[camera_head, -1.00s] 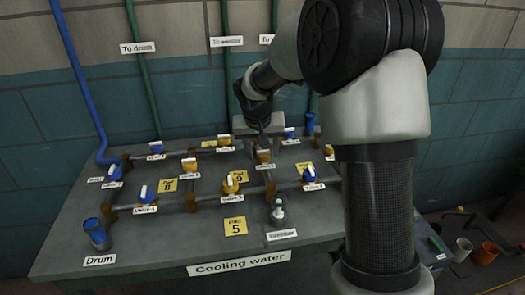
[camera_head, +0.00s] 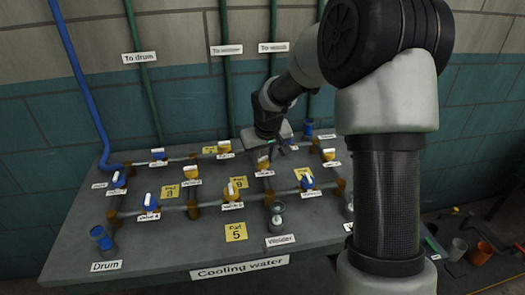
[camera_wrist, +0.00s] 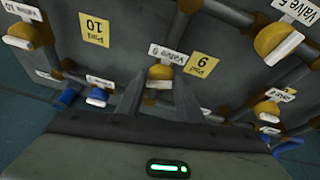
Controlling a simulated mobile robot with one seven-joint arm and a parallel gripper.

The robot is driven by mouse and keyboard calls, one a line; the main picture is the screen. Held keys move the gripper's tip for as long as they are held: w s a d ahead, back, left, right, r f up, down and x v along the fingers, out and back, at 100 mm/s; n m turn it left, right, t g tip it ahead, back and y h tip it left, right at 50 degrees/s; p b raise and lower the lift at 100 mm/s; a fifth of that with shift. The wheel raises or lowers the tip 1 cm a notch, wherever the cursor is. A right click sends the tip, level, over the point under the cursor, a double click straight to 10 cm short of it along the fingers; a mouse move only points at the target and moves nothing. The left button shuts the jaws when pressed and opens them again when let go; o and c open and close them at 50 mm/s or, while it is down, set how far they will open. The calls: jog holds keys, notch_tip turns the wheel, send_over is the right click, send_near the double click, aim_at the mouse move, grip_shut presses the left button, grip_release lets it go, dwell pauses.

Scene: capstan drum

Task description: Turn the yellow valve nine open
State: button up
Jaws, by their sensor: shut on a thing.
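Yellow valve nine (camera_wrist: 160,72), an orange-yellow knob with a white bar handle, is at the middle of the wrist view, above the tag "Valve 9" (camera_head: 264,174) in the head view. My gripper (camera_wrist: 159,88) has one finger on each side of the white handle and is shut on it. In the head view my gripper (camera_head: 265,154) comes down onto the valve from behind and hides part of it. The handle lies crosswise in the wrist view. The exact contact of the fingers is hard to see.
Other orange valves (camera_head: 230,192) and blue valves (camera_head: 306,181) stand close by on the grey bench (camera_head: 150,255), joined by pipes. Yellow pads (camera_head: 236,231) lie between them. A clear-topped vessel (camera_head: 277,216) stands at the front. Green pipes (camera_head: 228,80) rise behind.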

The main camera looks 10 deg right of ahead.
jog(key=n+p, duration=0.2)
jog(key=n+y+p, duration=0.1)
jog(key=p, duration=0.1)
jog(key=shift+d+r+n+y+p, duration=0.15)
jog(key=shift+r+n+y+p, duration=0.15)
jog(key=shift+n+p, duration=0.1)
jog(key=n+p, duration=0.1)
jog(key=n+y+p, duration=0.1)
jog(key=n+p, duration=0.1)
jog(key=shift+w+d+f+n+g+p, duration=0.1)
jog(key=shift+d+n+g+p, duration=0.05)
jog(key=shift+n+g+p, duration=0.2)
jog(key=n+p, duration=0.1)
jog(key=n+g+y, duration=0.1)
jog(key=n, duration=0.1)
jog(key=shift+w+d+f+n+p, duration=0.15)
jog(key=shift+n+p, duration=0.1)
jog(key=shift+p, duration=0.15)
jog(key=shift+f+n+g+y, duration=0.1)
jog(key=shift+n+g+y, duration=0.4)
jog(key=shift+n, duration=1)
jog(key=o, duration=1)
jog(key=v, duration=1.7)
jog(key=shift+w+r, duration=0.15)
jog(key=shift+r, duration=0.15)
